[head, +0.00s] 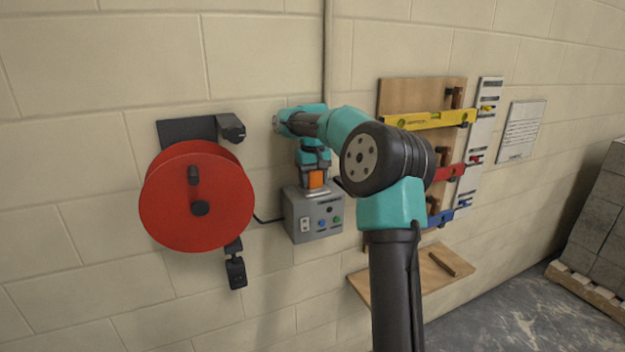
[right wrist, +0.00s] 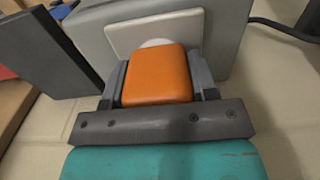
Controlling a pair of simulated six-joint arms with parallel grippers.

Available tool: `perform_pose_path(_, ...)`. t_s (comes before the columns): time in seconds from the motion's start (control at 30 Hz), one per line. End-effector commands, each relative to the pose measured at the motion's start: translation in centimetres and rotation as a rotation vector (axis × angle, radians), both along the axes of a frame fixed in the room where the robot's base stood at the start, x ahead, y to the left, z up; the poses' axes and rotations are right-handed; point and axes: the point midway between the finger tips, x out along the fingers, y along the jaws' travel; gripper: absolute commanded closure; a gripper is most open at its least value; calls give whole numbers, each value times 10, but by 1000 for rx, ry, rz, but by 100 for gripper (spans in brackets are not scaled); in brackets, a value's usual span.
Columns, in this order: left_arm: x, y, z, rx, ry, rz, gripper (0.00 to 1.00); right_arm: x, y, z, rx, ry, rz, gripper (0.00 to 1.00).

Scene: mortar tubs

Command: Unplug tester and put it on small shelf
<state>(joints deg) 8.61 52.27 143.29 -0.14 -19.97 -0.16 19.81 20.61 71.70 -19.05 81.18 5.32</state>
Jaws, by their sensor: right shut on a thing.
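The orange tester (head: 316,180) is at the top of the grey socket box (head: 300,222) on the wall. My right gripper (head: 315,172) reaches down from above and is shut on the tester. In the right wrist view the tester (right wrist: 157,76) sits between the two fingers, in front of the pale socket plate (right wrist: 120,36). I cannot tell whether its plug is fully seated. The small wooden shelf (head: 385,283) is on the wall, lower right of the box, with a wooden strip along it. My arm hides part of the shelf. My left gripper is not in view.
A red cable reel (head: 180,222) hangs left of the box. A wooden board (head: 400,92) with yellow (head: 425,119), red (head: 450,173) and blue (head: 440,217) levels is on the right. A pallet of grey blocks (head: 605,210) stands far right. The shelf's visible surface is mostly clear.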

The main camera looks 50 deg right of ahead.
Motion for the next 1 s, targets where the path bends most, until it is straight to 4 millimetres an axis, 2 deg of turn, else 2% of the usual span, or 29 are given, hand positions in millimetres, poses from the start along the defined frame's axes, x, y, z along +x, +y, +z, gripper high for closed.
perform_pose_path(1.0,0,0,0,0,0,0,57,0,0,31,-1,-2,0,91)
